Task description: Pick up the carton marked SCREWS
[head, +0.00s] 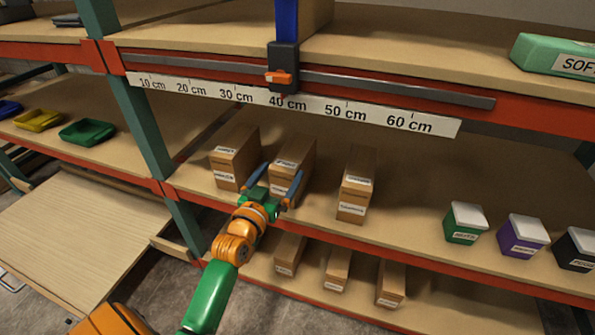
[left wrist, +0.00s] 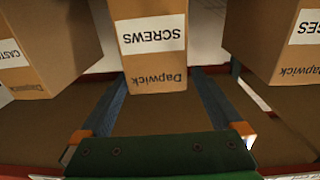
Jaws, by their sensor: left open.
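The carton marked SCREWS (left wrist: 150,62) is a brown box with a white label, upside down in the left wrist view. In the head view it is the middle carton (head: 291,160) of three on the middle shelf, its lower front partly hidden by my gripper. My left gripper (head: 277,178) is open in front of it. In the left wrist view the two blue fingers (left wrist: 166,90) point at the carton, one on each side of its lower part. I cannot tell whether they touch it. My right gripper is not in view.
A carton (head: 236,160) stands close on the left and another (head: 356,185) on the right. More cartons (head: 338,270) stand on the shelf below. A ruler strip (head: 290,102) with a slider (head: 283,72) runs along the upper shelf edge. Lidded boxes (head: 466,222) stand at right.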

